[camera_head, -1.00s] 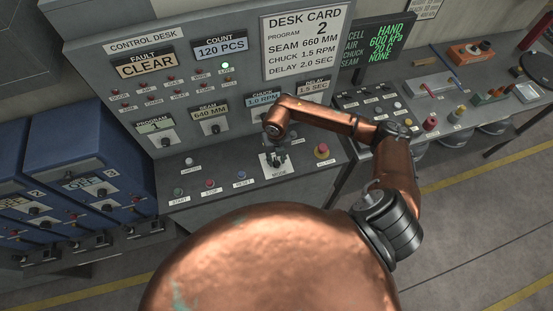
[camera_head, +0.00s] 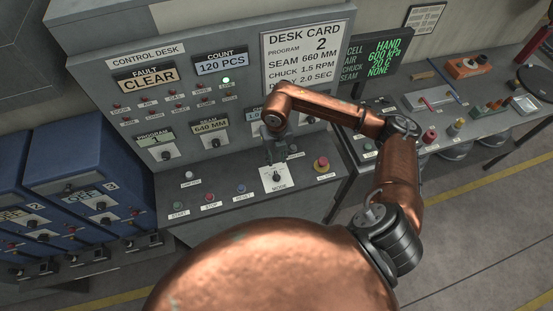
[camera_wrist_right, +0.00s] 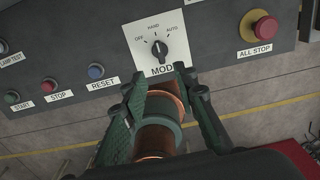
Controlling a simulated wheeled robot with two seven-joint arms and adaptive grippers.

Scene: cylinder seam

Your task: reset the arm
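The mode selector (camera_wrist_right: 160,47) is a black knob on a white plate marked OFF, HAND and AUTO; its pointer looks upward, near HAND. It also shows in the head view (camera_head: 277,177) on the sloped desk panel. My right gripper (camera_head: 275,158) hangs just above the plate, with the copper arm reaching in from the right. In the wrist view its green fingers (camera_wrist_right: 155,84) are spread apart, below the mode plate in the picture and clear of the knob. Nothing is seen gripped; a copper and green part of mine shows between them. My left gripper is out of view.
A red all-stop button (camera_wrist_right: 265,29) on yellow sits right of the mode plate. Start, stop and reset buttons (camera_wrist_right: 96,71) lie to the left. The upright control panel (camera_head: 190,110) stands behind the arm. A side bench (camera_head: 470,110) with small parts is at the right.

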